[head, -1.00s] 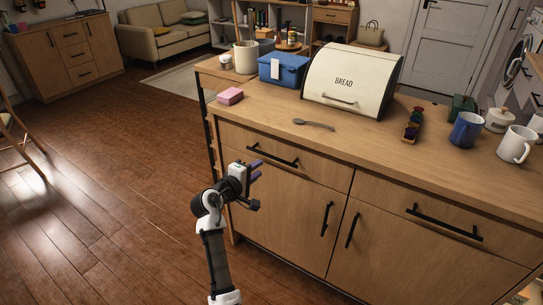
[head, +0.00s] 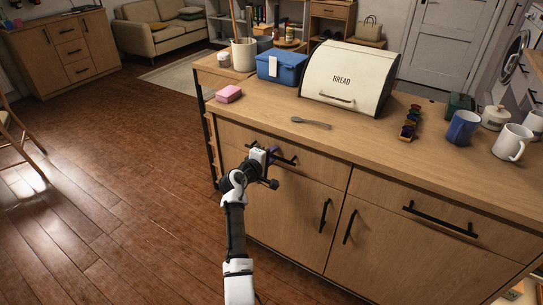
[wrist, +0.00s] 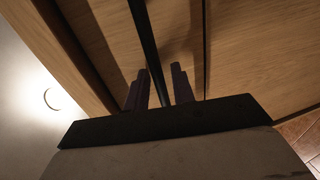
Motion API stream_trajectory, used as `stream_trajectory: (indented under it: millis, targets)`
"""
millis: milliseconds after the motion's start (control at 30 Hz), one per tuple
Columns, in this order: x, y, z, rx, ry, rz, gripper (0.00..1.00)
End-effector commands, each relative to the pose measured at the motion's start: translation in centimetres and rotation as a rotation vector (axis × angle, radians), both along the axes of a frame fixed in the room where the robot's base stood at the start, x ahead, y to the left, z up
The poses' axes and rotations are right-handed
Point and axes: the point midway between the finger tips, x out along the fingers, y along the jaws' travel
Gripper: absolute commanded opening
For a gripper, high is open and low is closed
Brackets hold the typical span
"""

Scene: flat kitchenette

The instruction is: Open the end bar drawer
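The end bar drawer (head: 322,170) is the left upper drawer of the wooden counter, and its front looks flush with the cabinet. Its black bar handle (head: 290,161) is partly hidden behind my gripper (head: 270,157). In the wrist view, the handle (wrist: 149,45) runs down between the two dark fingers of my gripper (wrist: 160,88). The fingers are apart, one on each side of the bar, with a gap visible on the left finger's side. The drawer front (wrist: 180,30) fills the middle of that view.
A second drawer handle (head: 440,221) is to the right. Open floor (head: 120,190) lies to the left.

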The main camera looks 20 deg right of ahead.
Motion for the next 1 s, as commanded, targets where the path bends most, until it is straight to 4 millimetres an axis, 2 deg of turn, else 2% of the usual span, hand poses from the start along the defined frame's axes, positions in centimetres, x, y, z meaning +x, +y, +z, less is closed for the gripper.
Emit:
stream_trajectory:
  millis: [33, 167, 467, 633, 767, 1000]
  targets:
    - [0.0, 0.0, 0.0, 0.000, 0.000, 0.000, 0.18]
    - [0.0, 0.0, 0.0, 0.000, 0.000, 0.000, 0.01]
    - [0.0, 0.1, 0.0, 0.000, 0.000, 0.000, 0.00]
    - [-0.6, 0.8, 0.0, 0.000, 0.003, 0.000, 0.00]
    - [-1.9, 2.5, 0.1, 0.000, 0.003, 0.002, 0.00]
    - [-6.2, 8.0, 0.1, 0.000, 0.004, 0.004, 0.00]
